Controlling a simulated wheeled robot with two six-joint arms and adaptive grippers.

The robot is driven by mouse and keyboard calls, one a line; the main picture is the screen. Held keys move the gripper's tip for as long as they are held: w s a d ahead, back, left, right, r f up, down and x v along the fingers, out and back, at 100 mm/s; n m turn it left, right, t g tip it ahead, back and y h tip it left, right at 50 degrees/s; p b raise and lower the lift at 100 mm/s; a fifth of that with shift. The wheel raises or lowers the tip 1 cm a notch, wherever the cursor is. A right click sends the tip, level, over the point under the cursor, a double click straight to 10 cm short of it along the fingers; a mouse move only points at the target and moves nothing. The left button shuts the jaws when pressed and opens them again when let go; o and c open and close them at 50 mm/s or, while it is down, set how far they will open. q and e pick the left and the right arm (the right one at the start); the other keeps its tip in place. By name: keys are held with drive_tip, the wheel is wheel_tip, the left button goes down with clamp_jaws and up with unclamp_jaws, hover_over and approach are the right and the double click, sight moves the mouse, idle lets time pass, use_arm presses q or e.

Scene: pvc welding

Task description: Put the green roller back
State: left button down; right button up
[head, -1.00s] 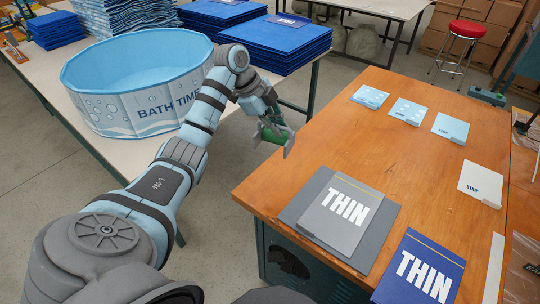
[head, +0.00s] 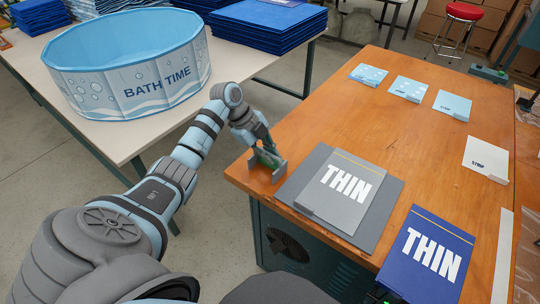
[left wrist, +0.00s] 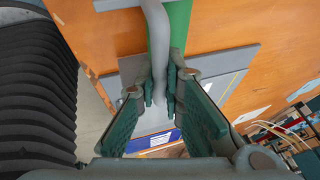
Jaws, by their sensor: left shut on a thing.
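My left gripper (head: 266,168) is over the near-left part of the orange wooden table, left of the grey THIN pad. I cannot tell whether the roller touches the table. My right gripper is not clearly seen.
Grey pads marked THIN (head: 345,188) and a blue THIN pad (head: 428,255) lie on the wooden table (head: 310,130). Small light samples lie along its far and right sides. A BATH TIME pool (head: 130,70) and blue stacks (head: 265,30) stand on the white table.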

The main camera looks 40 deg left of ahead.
use_arm(q)
drive_tip(key=c, duration=1.7)
unclamp_jaws()
drive_tip(key=shift+a+r, duration=0.1)
drive_tip(key=shift+r, duration=0.2)
drive_tip(key=p+v, duration=0.1)
drive_tip(key=v, duration=1)
drive_tip(key=shift+r+p, duration=0.3)
drive_tip(key=shift+r, duration=0.05)
drive_tip(key=shift+f, duration=0.1)
